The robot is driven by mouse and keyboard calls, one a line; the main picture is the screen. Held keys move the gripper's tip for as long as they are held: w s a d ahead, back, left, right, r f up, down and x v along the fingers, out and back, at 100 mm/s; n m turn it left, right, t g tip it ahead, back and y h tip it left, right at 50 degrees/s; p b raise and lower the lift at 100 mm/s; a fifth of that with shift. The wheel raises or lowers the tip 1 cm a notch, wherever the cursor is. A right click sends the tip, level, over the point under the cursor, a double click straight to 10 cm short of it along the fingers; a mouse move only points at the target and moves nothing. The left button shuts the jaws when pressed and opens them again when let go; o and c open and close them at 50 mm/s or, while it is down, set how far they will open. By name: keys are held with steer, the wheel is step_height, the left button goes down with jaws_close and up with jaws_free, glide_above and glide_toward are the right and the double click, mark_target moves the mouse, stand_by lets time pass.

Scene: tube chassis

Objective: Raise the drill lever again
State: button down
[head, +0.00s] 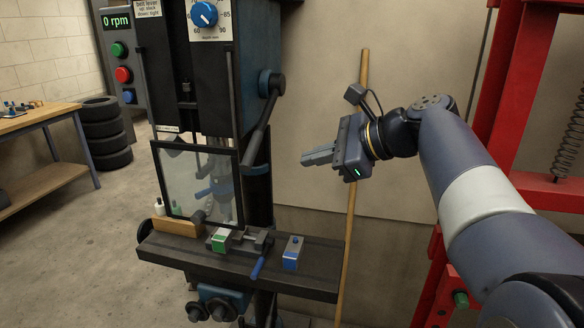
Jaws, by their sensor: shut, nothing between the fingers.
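The drill lever (262,120) is a dark bar on the right side of the drill press (200,75). It hangs from a hub at upper right and slants down and left to its lower end beside the column. My gripper (304,158) is shut and empty, to the right of the lever and apart from it. Its fingers point left toward the lever. The display (117,21) on the press's control box reads 0 rpm.
A clear guard (188,185) covers the drill area. A vise with a green-marked block (221,239) and a separate blue-marked block (292,252) are on the drill table (190,253). A wooden pole (350,225) leans behind my gripper. A red frame (500,100) stands at right.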

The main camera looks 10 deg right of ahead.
steer(key=w+a, duration=0.3)
steer(key=a, duration=0.5)
steer(key=shift+w+a+f, duration=0.25)
steer(key=shift+a+f, duration=0.05)
steer(key=shift+f, duration=0.1)
steer(key=shift+p, duration=0.35)
